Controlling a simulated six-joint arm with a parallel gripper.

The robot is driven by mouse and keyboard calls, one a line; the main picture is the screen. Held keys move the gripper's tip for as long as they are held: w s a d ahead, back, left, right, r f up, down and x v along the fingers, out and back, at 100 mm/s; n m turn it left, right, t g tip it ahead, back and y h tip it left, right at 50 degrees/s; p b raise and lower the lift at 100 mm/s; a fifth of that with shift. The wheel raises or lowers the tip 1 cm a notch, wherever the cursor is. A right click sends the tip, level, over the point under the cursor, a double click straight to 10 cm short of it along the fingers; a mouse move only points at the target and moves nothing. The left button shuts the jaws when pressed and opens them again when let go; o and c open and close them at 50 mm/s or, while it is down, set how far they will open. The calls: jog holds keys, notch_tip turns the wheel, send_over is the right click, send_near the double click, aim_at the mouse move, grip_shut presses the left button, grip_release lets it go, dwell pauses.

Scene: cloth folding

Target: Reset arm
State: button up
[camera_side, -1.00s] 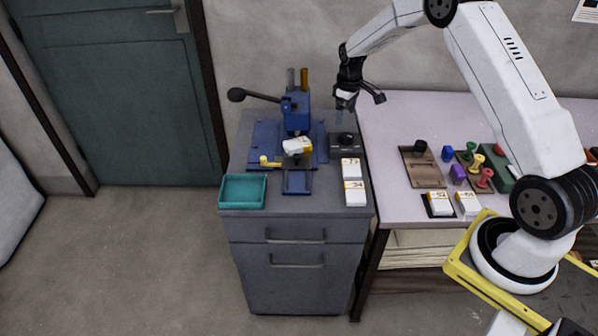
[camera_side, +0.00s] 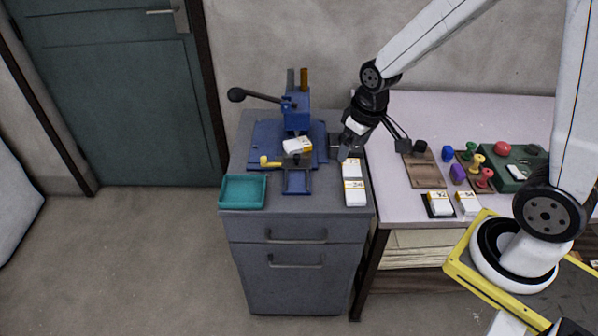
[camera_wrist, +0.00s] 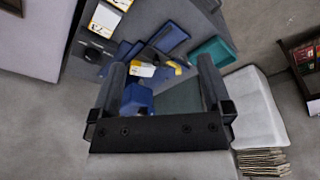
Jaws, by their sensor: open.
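My gripper (camera_side: 346,148) hangs in the air by the right side of the grey cabinet's top, near the white labelled boxes (camera_side: 354,192). It is open and empty. In the wrist view my gripper's two fingers (camera_wrist: 160,88) stand wide apart, with nothing held between them. The blue press (camera_side: 295,120) stands on the cabinet to the left of my gripper. A white and yellow box (camera_side: 297,146) sits on the press, and it also shows between the fingers in the wrist view (camera_wrist: 142,70).
A teal tray (camera_side: 243,191) lies at the cabinet's front left. The table (camera_side: 400,200) at right holds a brown tray (camera_side: 421,170), coloured pieces (camera_side: 478,163) and white boxes (camera_side: 440,203). A black lever (camera_side: 238,95) juts left from the press. Floor in front is clear.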

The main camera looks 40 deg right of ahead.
jog(key=s+a, duration=0.3)
jog(key=s, duration=0.3)
jog(key=shift+s, duration=0.4)
jog(key=shift+f, duration=0.1)
dwell(0.5)
